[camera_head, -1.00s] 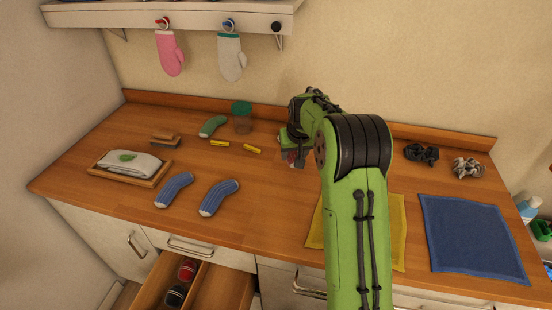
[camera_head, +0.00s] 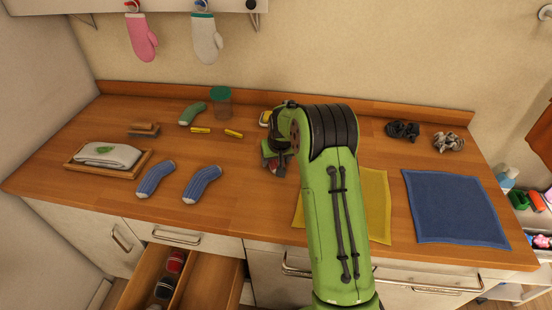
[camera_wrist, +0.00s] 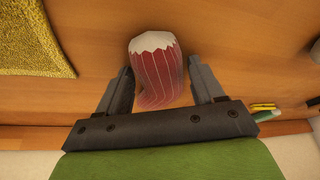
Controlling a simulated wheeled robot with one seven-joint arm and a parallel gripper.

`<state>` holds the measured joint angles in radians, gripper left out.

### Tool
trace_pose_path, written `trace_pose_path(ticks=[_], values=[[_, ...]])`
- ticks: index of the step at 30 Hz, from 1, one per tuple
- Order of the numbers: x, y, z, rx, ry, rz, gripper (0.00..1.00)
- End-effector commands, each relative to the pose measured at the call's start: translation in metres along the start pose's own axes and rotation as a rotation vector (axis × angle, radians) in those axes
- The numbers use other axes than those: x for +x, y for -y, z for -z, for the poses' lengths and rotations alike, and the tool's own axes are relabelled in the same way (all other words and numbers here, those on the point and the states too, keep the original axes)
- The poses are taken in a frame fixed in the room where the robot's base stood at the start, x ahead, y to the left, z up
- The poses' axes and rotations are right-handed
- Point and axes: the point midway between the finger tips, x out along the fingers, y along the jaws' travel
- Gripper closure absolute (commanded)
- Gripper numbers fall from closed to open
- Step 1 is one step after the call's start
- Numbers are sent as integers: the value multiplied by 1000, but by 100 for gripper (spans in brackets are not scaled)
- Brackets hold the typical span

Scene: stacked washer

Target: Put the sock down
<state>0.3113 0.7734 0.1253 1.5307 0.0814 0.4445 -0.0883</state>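A red striped sock (camera_wrist: 158,75) with a white end lies between the two fingers of my gripper (camera_wrist: 160,66) in the wrist view. The fingers stand apart, with a narrow gap on the sock's right side. The left finger is very close to the sock, and I cannot tell if it touches. The sock is at or just above the wooden counter. In the head view my gripper (camera_head: 275,160) is low over the middle of the counter, and my arm hides most of the sock.
A yellow cloth (camera_head: 376,205) and a blue cloth (camera_head: 455,207) are to the right. A drawer (camera_head: 215,287) stands open below.

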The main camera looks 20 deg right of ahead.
Motion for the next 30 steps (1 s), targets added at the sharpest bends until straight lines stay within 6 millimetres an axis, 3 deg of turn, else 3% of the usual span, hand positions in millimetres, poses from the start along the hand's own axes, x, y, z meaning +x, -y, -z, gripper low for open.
trace_pose_path(ticks=[11,14,24,30], values=[[-4,0,2,0,0,1,22],[-19,0,3,0,-4,0,22],[-106,0,3,-1,-4,0,22],[-130,2,0,-4,-3,0,22]])
